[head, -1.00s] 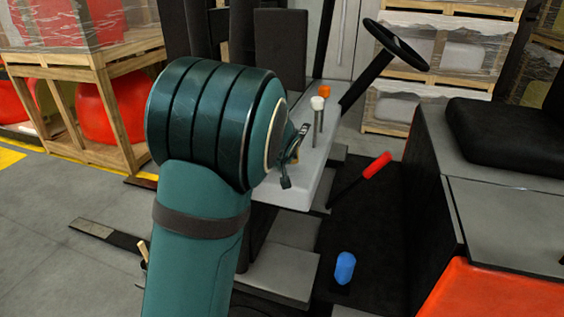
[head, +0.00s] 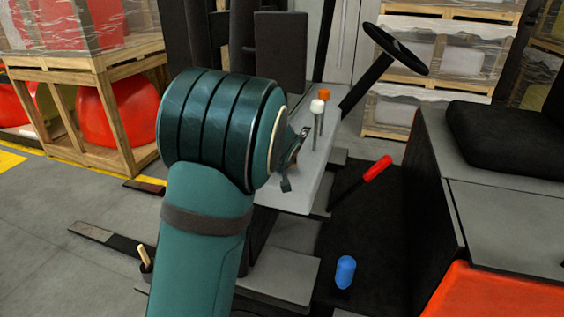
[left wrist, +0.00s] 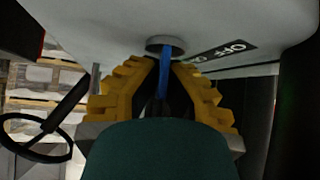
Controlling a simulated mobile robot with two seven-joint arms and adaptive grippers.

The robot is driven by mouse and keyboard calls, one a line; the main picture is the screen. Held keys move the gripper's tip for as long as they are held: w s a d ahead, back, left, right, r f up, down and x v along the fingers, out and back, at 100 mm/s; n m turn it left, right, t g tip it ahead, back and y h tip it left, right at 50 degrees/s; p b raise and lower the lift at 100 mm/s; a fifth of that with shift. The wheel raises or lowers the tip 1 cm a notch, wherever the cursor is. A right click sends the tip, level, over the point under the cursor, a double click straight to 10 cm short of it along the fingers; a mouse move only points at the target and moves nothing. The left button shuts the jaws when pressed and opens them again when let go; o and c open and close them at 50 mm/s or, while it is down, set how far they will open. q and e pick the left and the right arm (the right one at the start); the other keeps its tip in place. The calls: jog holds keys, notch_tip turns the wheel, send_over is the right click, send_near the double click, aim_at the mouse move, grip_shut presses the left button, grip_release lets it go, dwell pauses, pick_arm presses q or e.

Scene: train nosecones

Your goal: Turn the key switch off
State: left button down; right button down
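In the left wrist view, the blue key (left wrist: 165,72) hangs from the round grey key switch (left wrist: 165,43) in the underside of the light grey console panel (left wrist: 110,25). A black label (left wrist: 228,52) reading "OFF" lies right of the switch, with a green mark partly hidden behind a finger. My left gripper (left wrist: 163,65) has its yellow fingertips closed in around the key, just below the switch. In the head view, my left gripper (head: 297,155) is mostly hidden behind my wrist at the console (head: 312,165). The key does not show there. My right gripper is not in view.
Beside the console stand a white-knobbed lever (head: 317,107), an orange knob (head: 324,94) and a steering wheel (head: 396,48). A red-handled lever (head: 377,168) and a blue knob (head: 345,271) are lower. A black seat (head: 508,140) is at the right.

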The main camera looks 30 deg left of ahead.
pick_arm(q)
jog(key=shift+y, duration=0.3)
jog(key=n+g+y+p, duration=0.1)
jog(key=n, duration=0.1)
jog(key=n+g+p, duration=0.1)
jog(key=shift+s+a+n+y, duration=0.1)
jog(key=shift+n+y, duration=0.3)
jog(key=n+g+p, duration=0.1)
jog(key=n, duration=0.1)
jog(key=n+g+y+p, duration=0.1)
jog(key=p, duration=0.1)
jog(key=shift+s+a+r+n+y, duration=0.1)
jog(key=shift+s+a+n+y, duration=0.1)
jog(key=shift+n+y, duration=0.15)
jog(key=n+g+p, duration=0.2)
jog(key=n, duration=0.1)
jog(key=n+g+p, duration=0.1)
jog(key=shift+s+g+y, duration=0.25)
jog(key=shift+g, duration=0.05)
jog(key=shift+s+f+n+g+p, duration=0.1)
jog(key=shift+n+g+p, duration=0.4)
jog(key=shift+n, duration=0.3)
jog(key=shift+s+f+n+g+p, duration=0.1)
jog(key=shift+n+g+p, duration=0.15)
jog(key=shift+n+g, duration=0.45)
jog(key=shift+n, duration=0.25)
jog(key=c, duration=1.1)
grip_release()
jog(key=shift+c, duration=0.2)
